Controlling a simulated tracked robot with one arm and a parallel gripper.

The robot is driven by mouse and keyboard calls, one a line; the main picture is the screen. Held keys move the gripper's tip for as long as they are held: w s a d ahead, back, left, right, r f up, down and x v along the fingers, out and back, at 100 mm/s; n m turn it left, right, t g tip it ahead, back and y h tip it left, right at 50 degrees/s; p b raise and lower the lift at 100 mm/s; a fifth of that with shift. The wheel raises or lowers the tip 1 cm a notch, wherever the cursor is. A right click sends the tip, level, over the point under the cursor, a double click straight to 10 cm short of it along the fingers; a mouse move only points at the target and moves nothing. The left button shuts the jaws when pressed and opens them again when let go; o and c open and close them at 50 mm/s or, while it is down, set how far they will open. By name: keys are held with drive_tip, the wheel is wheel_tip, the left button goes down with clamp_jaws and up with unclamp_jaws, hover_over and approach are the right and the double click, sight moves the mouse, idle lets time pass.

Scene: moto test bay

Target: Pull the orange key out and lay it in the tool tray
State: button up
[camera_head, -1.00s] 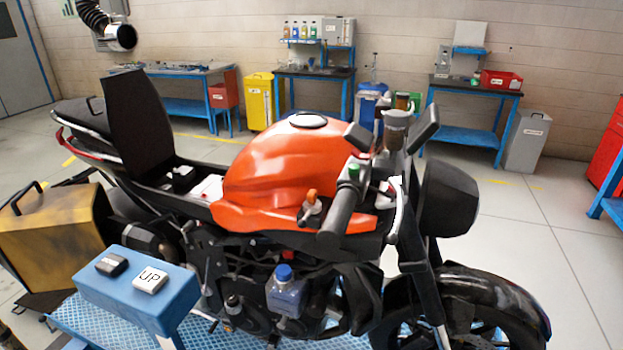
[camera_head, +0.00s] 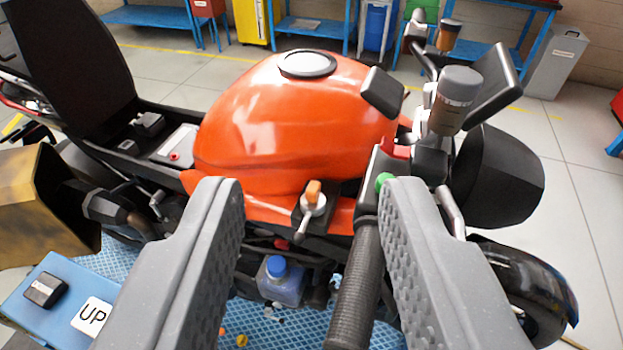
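The orange key (camera_head: 314,191) stands upright in a grey lock cylinder (camera_head: 313,206) at the lower right edge of the orange fuel tank (camera_head: 285,130). A small silver lever sticks out below the lock. My gripper (camera_head: 308,190) is open and empty. Its two grey ribbed fingers reach in from the bottom, one to the left of the key and one to the right, both apart from it. The key shows in the gap between them. I cannot tell how far beyond the fingertips it is. I cannot make out a tool tray in this view.
The black handlebar grip (camera_head: 357,285) lies close by the right finger, with a green button (camera_head: 383,181) at its top. A brake reservoir (camera_head: 455,100) and mirrors stand to the right. A blue-capped bottle (camera_head: 279,280) is below.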

drive_tip(key=shift+d, duration=0.15)
drive_tip(key=shift+o, duration=1.4)
drive_tip(key=shift+w+d+r+p, duration=0.2)
drive_tip(key=shift+w+r+p, duration=0.05)
drive_tip(key=shift+w+p, duration=0.2)
drive_tip(key=w+d+f+n+g+h+p, duration=0.2)
drive_tip(key=w+n+g+p, duration=0.5)
drive_tip(key=w+n+p, duration=0.85)
drive_tip(key=shift+w+a+f+n+g+y+p, duration=0.4)
drive_tip(key=shift+w+f+n+g+p, duration=1)
drive_tip(key=shift+f+n+p, duration=1.1)
drive_tip(key=shift+w+a+f+n+g+y+p, duration=0.25)
drive_tip(key=shift+w+a+f+n+g+p, duration=0.2)
drive_tip(key=shift+w+f+n+g+p, duration=1.5)
drive_tip(key=shift+w+a+f+n+g+y+p, duration=0.4)
drive_tip(key=shift+w+f+n+g+p, duration=0.45)
drive_tip(key=shift+f+n+p, duration=2.1)
drive_tip(key=shift+f+n+b, duration=0.2)
drive_tip(key=shift+n+b, duration=0.4)
drive_tip(key=shift+n, duration=0.45)
